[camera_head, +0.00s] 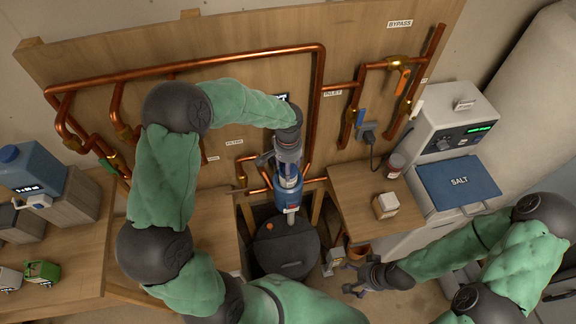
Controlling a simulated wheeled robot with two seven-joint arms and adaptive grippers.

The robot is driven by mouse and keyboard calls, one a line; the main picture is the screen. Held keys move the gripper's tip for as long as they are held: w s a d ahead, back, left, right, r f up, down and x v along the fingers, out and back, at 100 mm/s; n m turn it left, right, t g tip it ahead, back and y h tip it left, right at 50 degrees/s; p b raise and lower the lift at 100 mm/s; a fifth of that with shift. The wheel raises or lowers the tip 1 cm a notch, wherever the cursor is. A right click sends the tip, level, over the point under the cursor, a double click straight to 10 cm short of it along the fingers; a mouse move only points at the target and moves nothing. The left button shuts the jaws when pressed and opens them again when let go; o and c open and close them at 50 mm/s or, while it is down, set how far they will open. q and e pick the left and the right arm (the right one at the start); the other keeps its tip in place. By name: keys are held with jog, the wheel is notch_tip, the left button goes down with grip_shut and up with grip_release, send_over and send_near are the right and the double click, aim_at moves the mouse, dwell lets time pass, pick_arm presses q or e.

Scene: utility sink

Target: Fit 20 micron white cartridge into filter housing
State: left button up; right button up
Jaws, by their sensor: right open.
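The blue filter housing (288,190) is on the wooden board's pipework at the centre, with a pale grey cylinder (292,218) showing below it. I cannot tell whether that cylinder is the cartridge. My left gripper (286,164) points down at the top of the housing. Its fingers are too small and overlapped to show whether they grip it. My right gripper (356,276) is open at the lower middle right, low in front of the right bench. A small white object (333,259) stands just left of it, apparently not held. No 20 micron marking is readable.
A dark round bin (286,252) stands below the housing. The right bench (350,187) carries a white-and-tan box (385,204) and a jar (396,166). A softener with a blue SALT lid (458,184) stands to the right. Copper pipes (200,61) cross the board.

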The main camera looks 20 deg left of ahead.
pick_arm(q)
jog(key=shift+f, duration=0.4)
jog(key=o, duration=1.7)
jog(key=shift+r+p, duration=0.3)
jog(key=shift+r, duration=0.3)
notch_tip(320, 180, up, 12)
